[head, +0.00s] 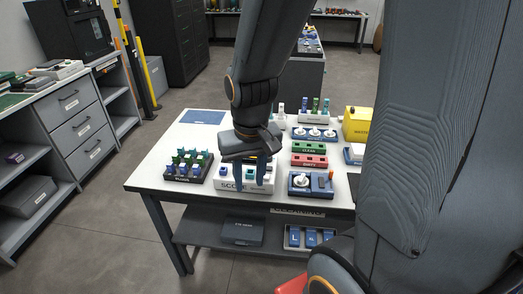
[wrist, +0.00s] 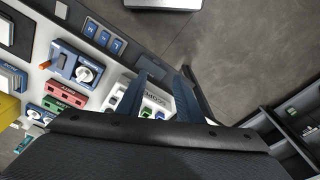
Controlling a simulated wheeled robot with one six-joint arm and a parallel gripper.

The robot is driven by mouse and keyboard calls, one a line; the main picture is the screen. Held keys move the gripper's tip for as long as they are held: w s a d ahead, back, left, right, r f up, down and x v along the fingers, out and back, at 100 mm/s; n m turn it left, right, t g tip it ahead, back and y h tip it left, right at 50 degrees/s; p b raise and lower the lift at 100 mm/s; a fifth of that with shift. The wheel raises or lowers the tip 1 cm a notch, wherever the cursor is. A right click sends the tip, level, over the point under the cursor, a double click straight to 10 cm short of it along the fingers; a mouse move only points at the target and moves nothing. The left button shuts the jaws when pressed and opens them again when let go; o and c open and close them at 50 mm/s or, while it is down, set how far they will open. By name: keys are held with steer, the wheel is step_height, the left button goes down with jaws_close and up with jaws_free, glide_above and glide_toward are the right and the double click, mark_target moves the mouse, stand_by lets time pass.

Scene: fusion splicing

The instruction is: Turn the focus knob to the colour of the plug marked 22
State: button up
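My gripper (head: 250,184) is over the white box marked SCOPE (head: 226,186); its two fingers are apart with nothing between them. The wrist view also shows the open fingers (wrist: 160,92) over the SCOPE box (wrist: 157,104), whose small blue and green parts are partly hidden. To its right stands a blue unit (head: 325,191) with a round white knob (head: 301,180); the knob (wrist: 85,74) also shows in the wrist view, apart from my gripper. I cannot tell which knob is the focus knob. A dark rack (head: 186,177) at left holds several teal and blue plugs; no 22 is readable.
A green CLEAN tray (head: 309,147) and a red DIRTY tray (head: 309,162) lie behind the blue unit. A yellow bin (head: 357,124) stands at back right. Another plug rack (head: 315,118) is at the back. The table's left rear has a flat blue mat (head: 203,117).

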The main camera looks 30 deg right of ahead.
steer(key=w+d+f+m+b, duration=0.1)
steer(key=w+d+m, duration=0.3)
steer(key=w+d, duration=0.1)
steer(key=w+d+f+m+g+b, duration=0.1)
steer(key=w+d+m, duration=0.4)
steer(key=w, duration=0.3)
steer(key=w+d+f+m+b, duration=0.2)
steer(key=w+d+m, duration=0.3)
steer(key=w, duration=0.2)
steer(key=shift+w+d, duration=0.15)
steer(key=shift+d, duration=0.25)
steer(key=shift+w+d+f+m, duration=0.15)
steer(key=shift+w+d+m, duration=0.05)
steer(key=shift+d+m, duration=0.1)
steer(key=shift+f, duration=0.35)
steer(key=shift+f+p, duration=0.8)
steer(key=shift+f, duration=2.6)
steer(key=c, duration=0.8)
steer(key=shift+o, duration=0.2)
